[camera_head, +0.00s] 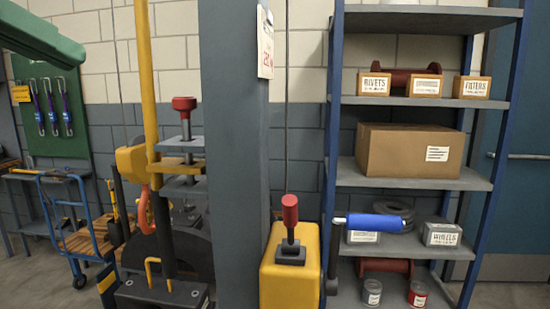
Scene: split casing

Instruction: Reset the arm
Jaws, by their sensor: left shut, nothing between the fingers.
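My left gripper is hard to pick out among the dark parts at the lower left, and no point on its fingertips shows clearly. Its jaws are shut and empty. My right gripper is not in view. A horizontal blue grip (375,222) on a pale rod shows in front of the shelves, near a dark upright bar (332,262). A yellow housing (288,278) with an upright red handle (290,212) stands beside the grey column. I cannot tell whether the blue grip is joined to the housing.
A grey column (235,150) stands in the middle. To its left are a yellow hoist block (132,165), an orange hook (146,210) and a red-knobbed stand (183,105). A blue-framed cart (48,205) is farther left. Blue-posted shelves with a cardboard box (405,150) stand right.

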